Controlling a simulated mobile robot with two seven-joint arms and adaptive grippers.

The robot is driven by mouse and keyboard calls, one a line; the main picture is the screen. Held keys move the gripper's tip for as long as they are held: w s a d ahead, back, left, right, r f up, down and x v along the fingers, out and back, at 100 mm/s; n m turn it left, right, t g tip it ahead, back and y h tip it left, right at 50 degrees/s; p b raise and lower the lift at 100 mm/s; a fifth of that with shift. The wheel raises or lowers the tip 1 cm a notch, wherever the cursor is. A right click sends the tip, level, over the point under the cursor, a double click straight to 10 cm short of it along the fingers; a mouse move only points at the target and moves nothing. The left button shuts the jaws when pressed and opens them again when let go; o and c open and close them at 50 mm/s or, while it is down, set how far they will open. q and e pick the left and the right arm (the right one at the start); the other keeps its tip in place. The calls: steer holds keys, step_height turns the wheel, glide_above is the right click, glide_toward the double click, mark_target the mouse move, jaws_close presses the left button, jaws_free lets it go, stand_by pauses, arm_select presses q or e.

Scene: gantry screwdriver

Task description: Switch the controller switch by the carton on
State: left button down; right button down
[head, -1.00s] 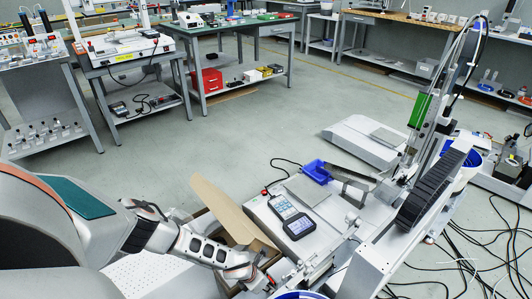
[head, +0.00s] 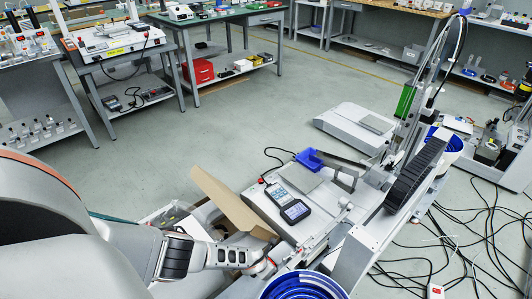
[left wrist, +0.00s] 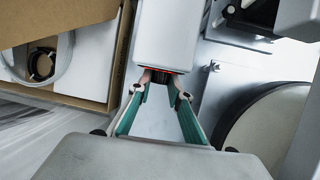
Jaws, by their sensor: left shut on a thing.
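In the left wrist view my left gripper (left wrist: 163,88) has its teal-padded fingers closed around a small black part with a red edge, the controller switch (left wrist: 160,73), at the end of a light grey housing (left wrist: 166,36). Whether the switch is on or off cannot be told. The brown carton (left wrist: 113,52) lies just left of the fingers, and its raised flap shows in the head view (head: 228,203). In the head view my left gripper (head: 265,266) reaches low beside the carton and the machine base, and the switch is hidden there. My right gripper is not in view.
A blue-and-white round bowl (head: 303,286) stands close to my gripper. Cables (head: 465,245) cover the floor at right. Open floor lies beyond the machine.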

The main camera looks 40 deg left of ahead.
arm_select(q)
steer(key=shift+a, duration=0.1)
steer(key=shift+s, duration=0.1)
steer(key=c, duration=1.9)
jaws_free()
steer(key=shift+o, duration=0.3)
